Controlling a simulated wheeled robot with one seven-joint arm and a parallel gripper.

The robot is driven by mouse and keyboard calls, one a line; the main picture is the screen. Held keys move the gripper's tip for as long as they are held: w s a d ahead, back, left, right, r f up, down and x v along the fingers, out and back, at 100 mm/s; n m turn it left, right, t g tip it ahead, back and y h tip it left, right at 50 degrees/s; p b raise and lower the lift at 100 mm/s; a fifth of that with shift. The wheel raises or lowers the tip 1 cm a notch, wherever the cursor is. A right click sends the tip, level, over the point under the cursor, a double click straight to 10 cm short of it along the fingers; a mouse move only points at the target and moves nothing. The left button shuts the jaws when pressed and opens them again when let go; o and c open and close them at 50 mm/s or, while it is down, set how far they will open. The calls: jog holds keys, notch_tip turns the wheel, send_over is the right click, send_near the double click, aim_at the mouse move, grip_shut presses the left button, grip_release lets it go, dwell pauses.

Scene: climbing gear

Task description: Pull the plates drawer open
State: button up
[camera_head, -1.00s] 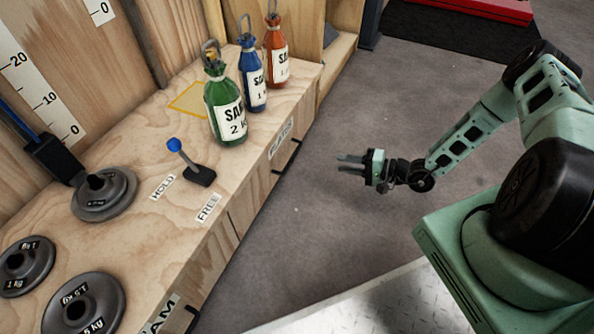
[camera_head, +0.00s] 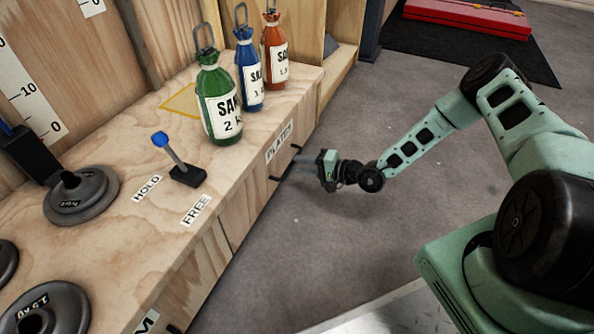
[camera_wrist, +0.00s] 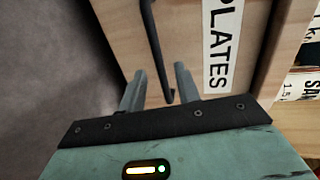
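The plates drawer (camera_wrist: 185,30) is in the front of the wooden bench and looks flush with it. Its label reads PLATES (camera_head: 279,142), and the label shows large in the wrist view (camera_wrist: 221,45). The dark bar handle (camera_wrist: 151,40) stands out from the drawer front beside the label. My gripper (camera_head: 306,161) is at the drawer front, level with the handle. In the wrist view my gripper (camera_wrist: 160,86) is open, with the handle's bar between the two grey fingers. I cannot tell whether either finger touches it. In the head view the fingers partly cover the handle.
A blue-knobbed lever (camera_head: 173,158) stands by HOLD and FREE labels. Weight discs (camera_head: 82,195) lie at left. The floor (camera_head: 300,240) before the drawer is clear.

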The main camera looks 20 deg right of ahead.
jog(key=shift+b+x, duration=0.4)
jog(key=shift+x, duration=0.8)
jog(key=shift+r, duration=0.1)
grip_shut()
jog(key=shift+s+d, duration=0.1)
jog(key=f+p+v, duration=0.3)
jog(key=p+v, duration=0.4)
jog(key=v, duration=0.8)
jog(key=s+d+f+p+v, duration=0.1)
jog(key=f+p+v, duration=0.2)
jog(key=p+v, duration=0.4)
jog(key=v, duration=0.9)
jog(key=shift+d+f+p, duration=0.2)
jog(key=shift+f+p, duration=0.15)
jog(key=shift+p, duration=0.05)
jog(key=shift+s, duration=0.1)
grip_release()
